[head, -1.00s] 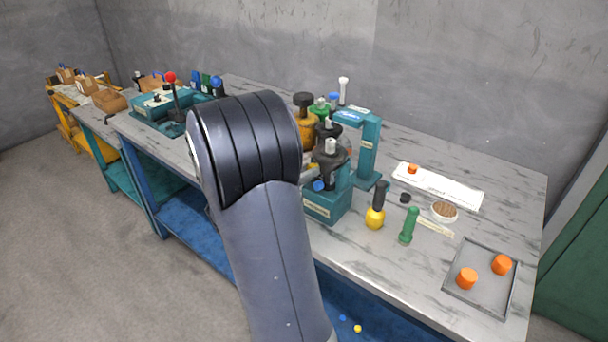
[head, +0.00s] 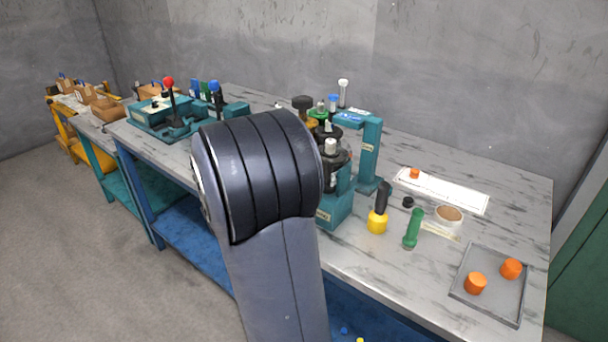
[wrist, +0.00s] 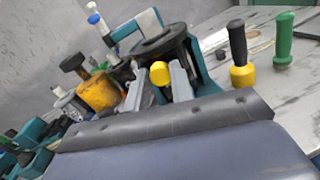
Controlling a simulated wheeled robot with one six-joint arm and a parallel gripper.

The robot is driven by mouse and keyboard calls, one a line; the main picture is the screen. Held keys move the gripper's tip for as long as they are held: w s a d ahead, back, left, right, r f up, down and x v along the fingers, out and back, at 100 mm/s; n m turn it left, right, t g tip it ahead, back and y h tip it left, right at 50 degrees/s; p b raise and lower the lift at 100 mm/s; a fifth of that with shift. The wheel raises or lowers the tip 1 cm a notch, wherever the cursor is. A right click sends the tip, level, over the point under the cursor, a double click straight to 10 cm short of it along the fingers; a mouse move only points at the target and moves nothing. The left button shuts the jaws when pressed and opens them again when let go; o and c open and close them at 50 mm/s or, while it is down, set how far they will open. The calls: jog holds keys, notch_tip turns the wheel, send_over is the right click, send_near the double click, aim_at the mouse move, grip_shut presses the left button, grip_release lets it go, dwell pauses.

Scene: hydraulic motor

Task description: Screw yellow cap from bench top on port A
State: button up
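In the wrist view the yellow cap (wrist: 160,69) sits between the two grey fingertips of my gripper (wrist: 160,74), which appear closed on its sides. Right behind it is the dark, round body of the hydraulic motor (wrist: 162,43) in its teal stand (wrist: 204,80). The motor (head: 331,150) and teal stand (head: 369,155) also show in the head view, partly hidden by my arm. My gripper and the cap are hidden behind my arm there. I cannot make out port A, nor whether the cap touches the motor.
A black-and-yellow tool (head: 378,210) and a green-handled tool (head: 413,229) stand right of the stand. A tray (head: 487,306) with orange caps lies front right. The bench between tools and tray is partly clear.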

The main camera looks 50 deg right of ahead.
jog(key=shift+o, duration=0.8)
jog(key=shift+a, duration=0.1)
jog(key=n+p, duration=0.3)
jog(key=p, duration=0.2)
jog(key=n+p, duration=0.4)
jog(key=p, duration=0.1)
jog(key=n+p, duration=0.3)
jog(key=p, duration=0.2)
jog(key=shift+a+f, duration=0.1)
jog(key=shift+a, duration=0.3)
